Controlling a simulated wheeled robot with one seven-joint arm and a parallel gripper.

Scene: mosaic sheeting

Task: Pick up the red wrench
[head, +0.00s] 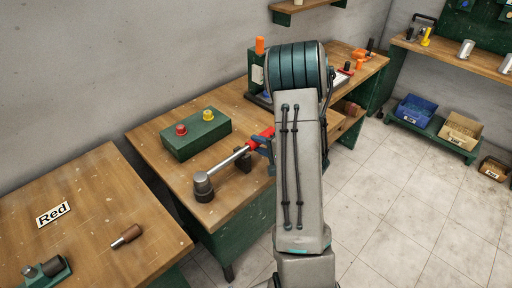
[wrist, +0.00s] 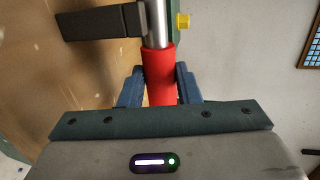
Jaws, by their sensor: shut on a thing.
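A red-handled tool has a thick red grip (head: 262,138) and a straight metal shaft. I cannot make out a wrench shape on it. In the head view the shaft runs down and left toward a grey and black cylinder (head: 203,186) on the workbench; whether they are joined is unclear. My gripper (wrist: 160,88) is shut on the red grip, one blue finger on each side. The shaft (wrist: 158,25) points away from me in the wrist view, and a black bar (wrist: 100,22) lies left of it. I cannot tell if the tool is clear of the bench.
A green box (head: 196,137) with red and yellow buttons stands just behind the tool. A nearer table (head: 85,225) carries a "Red" sign (head: 53,214). Open tiled floor (head: 390,200) lies right.

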